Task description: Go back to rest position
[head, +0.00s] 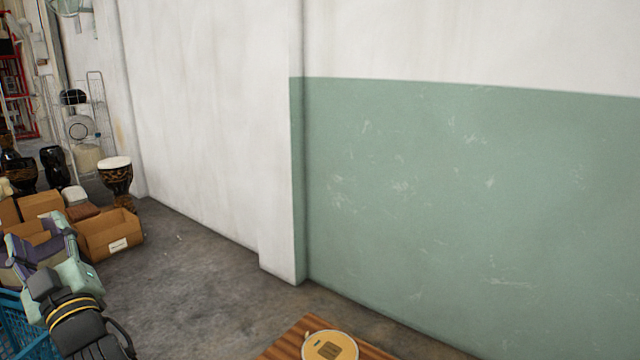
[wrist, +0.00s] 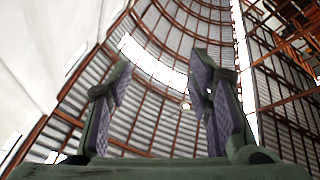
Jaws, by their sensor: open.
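My gripper (head: 38,238) shows at the lower left of the head view, with pale green links and purple finger pads. It is in front of the cardboard boxes in the picture. In the wrist view my gripper (wrist: 158,82) points up toward the roof. Its two fingers stand apart with nothing between them. No object is held.
An open cardboard box (head: 110,234) and a goblet drum (head: 116,178) stand on the floor at left. A blue crate (head: 18,330) is at the lower left edge. A wooden table (head: 285,346) bears a round yellow object (head: 330,346). Bare floor (head: 190,280) lies between, beside the wall.

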